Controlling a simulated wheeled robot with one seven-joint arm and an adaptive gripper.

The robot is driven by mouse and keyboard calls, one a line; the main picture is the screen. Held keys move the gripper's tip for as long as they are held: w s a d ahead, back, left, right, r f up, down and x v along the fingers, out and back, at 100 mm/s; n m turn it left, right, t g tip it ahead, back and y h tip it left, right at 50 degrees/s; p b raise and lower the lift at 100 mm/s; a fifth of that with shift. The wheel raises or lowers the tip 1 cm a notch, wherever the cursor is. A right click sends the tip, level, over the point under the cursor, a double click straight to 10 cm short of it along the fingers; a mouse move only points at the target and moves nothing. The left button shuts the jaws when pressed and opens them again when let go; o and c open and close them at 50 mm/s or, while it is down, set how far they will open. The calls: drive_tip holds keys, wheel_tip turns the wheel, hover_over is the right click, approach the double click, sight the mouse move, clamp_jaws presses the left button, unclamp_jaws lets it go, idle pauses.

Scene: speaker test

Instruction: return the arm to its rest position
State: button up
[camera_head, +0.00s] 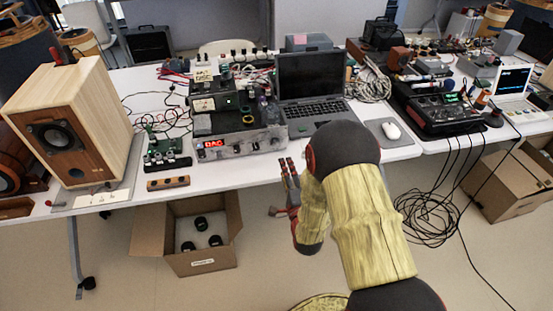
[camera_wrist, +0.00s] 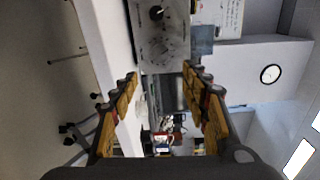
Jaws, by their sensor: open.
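My gripper (camera_head: 283,190) hangs in front of the table's front edge, below the laptop, in the head view. My yellow and black arm comes up from the bottom right and bends down toward it. In the wrist view my gripper (camera_wrist: 163,90) shows its two fingers spread wide apart, with nothing between them. The wrist view is turned on its side and looks across the white table toward equipment and a wall. The gripper touches nothing that I can see.
The white table (camera_head: 250,178) carries a wooden speaker (camera_head: 68,122), a DAC unit (camera_head: 240,146), a laptop (camera_head: 312,88) and a mouse (camera_head: 391,130). An open cardboard box (camera_head: 205,262) stands on the floor at left. Cables (camera_head: 430,215) hang at right.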

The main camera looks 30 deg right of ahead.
drive_tip(key=w+a+r+n+g+y+p, duration=0.25)
drive_tip(key=w+r+n, duration=0.2)
drive_tip(key=r, duration=0.35)
drive_tip(key=s+a+r+n+g+p, duration=0.1)
drive_tip(key=s+a+r+n+g, duration=0.15)
drive_tip(key=r, duration=0.25)
drive_tip(key=s+a+r+n+g, duration=0.1)
drive_tip(key=s+a+r+n, duration=0.15)
drive_tip(key=r+n, duration=0.2)
drive_tip(key=s+a+r+n+g+p, duration=0.1)
drive_tip(key=s+a+r+n+g, duration=0.1)
drive_tip(key=s, duration=0.6)
drive_tip(key=s+a+r+n+g+y+p, duration=0.1)
drive_tip(key=s+a+r+n, duration=0.3)
drive_tip(key=s, duration=0.5)
drive_tip(key=s+a+r+n+g+y+p, duration=0.1)
drive_tip(key=s+a+r+n+g, duration=0.1)
drive_tip(key=s, duration=0.6)
wheel_tip(320, 180, up, 3)
drive_tip(key=shift+s+a+r+n+g+p, duration=0.25)
drive_tip(key=shift+a+n+g, duration=0.2)
drive_tip(key=shift+n, duration=0.7)
drive_tip(key=shift+y, duration=0.25)
